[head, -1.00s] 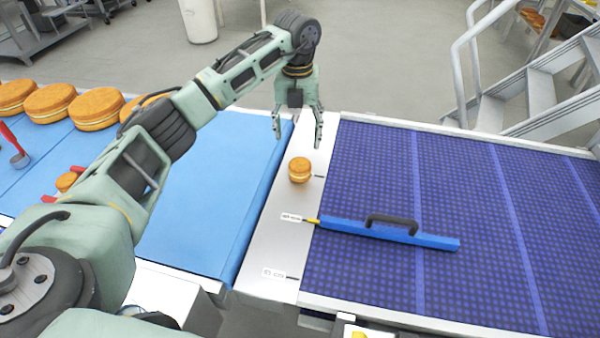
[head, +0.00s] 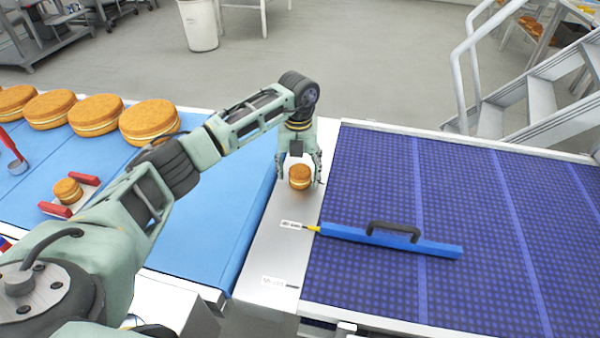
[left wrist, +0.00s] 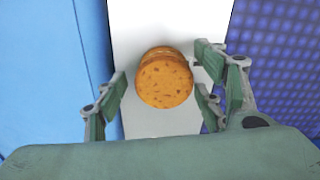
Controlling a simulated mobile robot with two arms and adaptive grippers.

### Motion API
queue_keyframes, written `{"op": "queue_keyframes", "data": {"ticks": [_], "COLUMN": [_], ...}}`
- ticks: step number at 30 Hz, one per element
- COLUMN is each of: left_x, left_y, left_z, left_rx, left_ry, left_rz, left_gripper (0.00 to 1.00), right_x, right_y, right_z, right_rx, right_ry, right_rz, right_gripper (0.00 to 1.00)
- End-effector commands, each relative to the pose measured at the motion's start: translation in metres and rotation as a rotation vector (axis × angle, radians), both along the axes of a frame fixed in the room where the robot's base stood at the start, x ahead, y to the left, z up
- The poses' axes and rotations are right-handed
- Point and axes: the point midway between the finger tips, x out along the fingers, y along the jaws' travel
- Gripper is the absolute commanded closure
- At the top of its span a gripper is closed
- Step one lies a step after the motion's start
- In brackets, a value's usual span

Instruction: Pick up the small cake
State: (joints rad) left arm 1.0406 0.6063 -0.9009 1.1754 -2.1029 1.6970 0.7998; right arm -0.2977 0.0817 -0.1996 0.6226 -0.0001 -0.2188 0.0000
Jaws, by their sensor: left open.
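The small cake (head: 300,177), a round golden sandwich cake with a pale filling band, stands on the metal strip (head: 268,245) between the two belts. My left gripper (head: 299,182) is lowered over it from above, with a finger on either side. The small cake also shows in the left wrist view (left wrist: 164,82), between the open fingers of the left gripper (left wrist: 165,95). Gaps show between the fingers and the cake there. My right gripper is not in view.
A blue bar with a dark handle (head: 395,240) lies on the dark blue patterned belt (head: 380,290). Several large cakes (head: 149,121) stand on the light blue belt (head: 195,240). Another small cake (head: 67,190) sits there between red grips. Metal stairs (head: 545,105) rise at the right.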

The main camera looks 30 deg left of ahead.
Motion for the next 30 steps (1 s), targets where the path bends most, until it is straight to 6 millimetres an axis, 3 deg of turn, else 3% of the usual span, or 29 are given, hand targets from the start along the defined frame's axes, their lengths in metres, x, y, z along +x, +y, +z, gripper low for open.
{"op": "queue_keyframes", "data": {"ticks": [7, 18, 30], "left_x": [0.0001, 0.0001, 0.0009], "left_y": [0.0000, 0.0000, 0.0000], "left_z": [-0.0029, -0.0025, 0.0026], "left_rx": [0.000, 0.000, 0.000], "left_ry": [0.000, 0.000, -0.002], "left_rz": [0.000, 0.000, -0.001], "left_gripper": [0.37, 0.68, 0.68], "right_x": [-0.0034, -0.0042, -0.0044], "right_y": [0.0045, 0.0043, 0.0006], "right_z": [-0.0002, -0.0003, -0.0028], "right_rx": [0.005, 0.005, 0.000], "right_ry": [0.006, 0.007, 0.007], "right_rz": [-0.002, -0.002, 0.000], "right_gripper": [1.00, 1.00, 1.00]}}
